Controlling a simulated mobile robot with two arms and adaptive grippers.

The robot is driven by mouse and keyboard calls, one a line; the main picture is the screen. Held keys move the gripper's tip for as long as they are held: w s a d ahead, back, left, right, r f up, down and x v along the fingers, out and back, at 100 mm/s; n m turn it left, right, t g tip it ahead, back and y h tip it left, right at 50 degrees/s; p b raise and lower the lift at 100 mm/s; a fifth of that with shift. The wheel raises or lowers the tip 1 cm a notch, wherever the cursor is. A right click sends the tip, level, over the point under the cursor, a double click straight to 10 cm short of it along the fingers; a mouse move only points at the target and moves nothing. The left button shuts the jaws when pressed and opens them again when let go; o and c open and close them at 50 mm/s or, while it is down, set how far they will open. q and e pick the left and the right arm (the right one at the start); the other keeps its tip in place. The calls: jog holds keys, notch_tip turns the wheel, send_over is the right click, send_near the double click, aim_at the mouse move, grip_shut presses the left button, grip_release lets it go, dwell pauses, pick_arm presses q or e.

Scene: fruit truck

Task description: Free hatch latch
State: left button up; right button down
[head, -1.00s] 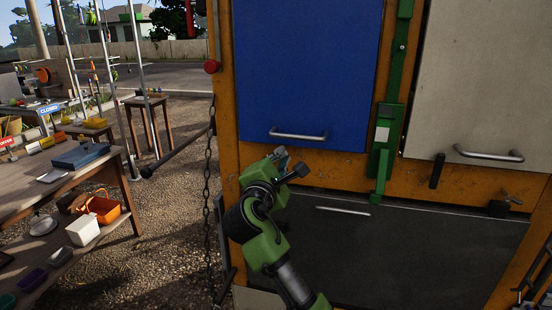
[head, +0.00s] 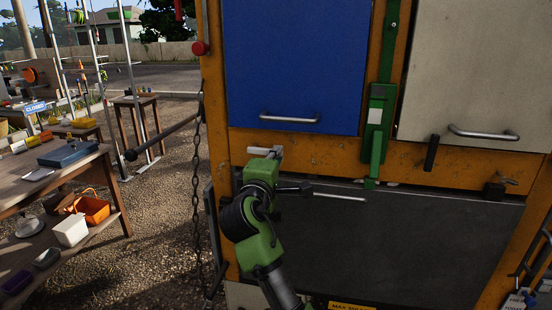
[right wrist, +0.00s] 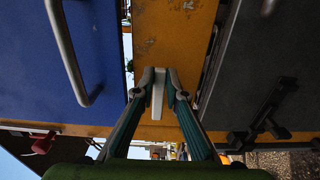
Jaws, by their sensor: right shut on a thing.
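The dark hatch panel (head: 400,235) sits below an orange frame band (head: 325,155) and has a thin light handle (head: 338,196). A small pale latch-like piece (head: 252,150) is at the band's left part, below the blue door. My right gripper (head: 268,153) is at this piece. In the right wrist view the two fingers (right wrist: 160,82) are shut on the pale flat piece (right wrist: 157,98), in front of the orange band. The gripper partly hides where the piece meets the frame. A black latch (head: 497,190) is at the band's right end. My left gripper is not in view.
A blue door (head: 295,60) with a bar handle (head: 290,118) is above. A green upright latch (head: 377,120) stands between it and a cream door (head: 470,70). A chain (head: 196,200) hangs at the left edge. A wooden table (head: 75,180) stands at left; gravel between is clear.

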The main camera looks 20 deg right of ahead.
dwell(0.3)
jog(key=c, duration=2)
grip_release()
jog(key=shift+c, duration=0.2)
jog(key=v, duration=0.7)
jog(key=shift+s+a, duration=0.15)
jog(key=shift+s, duration=0.05)
jog(key=shift+f, duration=0.1)
